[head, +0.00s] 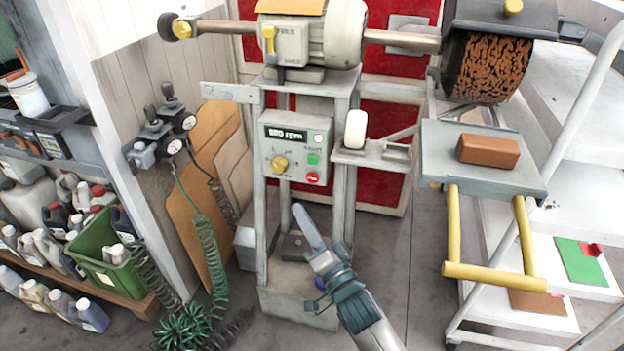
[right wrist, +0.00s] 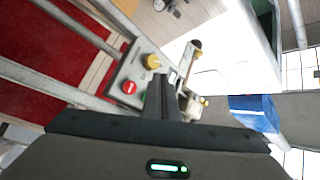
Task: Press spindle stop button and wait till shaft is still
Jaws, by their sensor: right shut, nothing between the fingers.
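The grey control box (head: 295,135) is on the front of the machine stand. It carries a lit rpm display (head: 285,133), a yellow knob (head: 279,163), a green button (head: 313,159) and a red button (head: 312,177). The red button also shows in the right wrist view (right wrist: 129,87), left of my fingers. My right gripper (head: 299,210) is shut and empty, below the box in the head view and apart from the red button. The shaft (head: 403,40) runs from the motor to the brown brush (head: 487,68); stills cannot show whether it turns. My left gripper is out of view.
A small shelf with a white roller (head: 355,129) juts out right of the box. A tray (head: 480,183) with a brown block (head: 488,150) and yellow rails is farther right. Green coiled hoses (head: 205,240) hang at left. Floor between stand and tray is clear.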

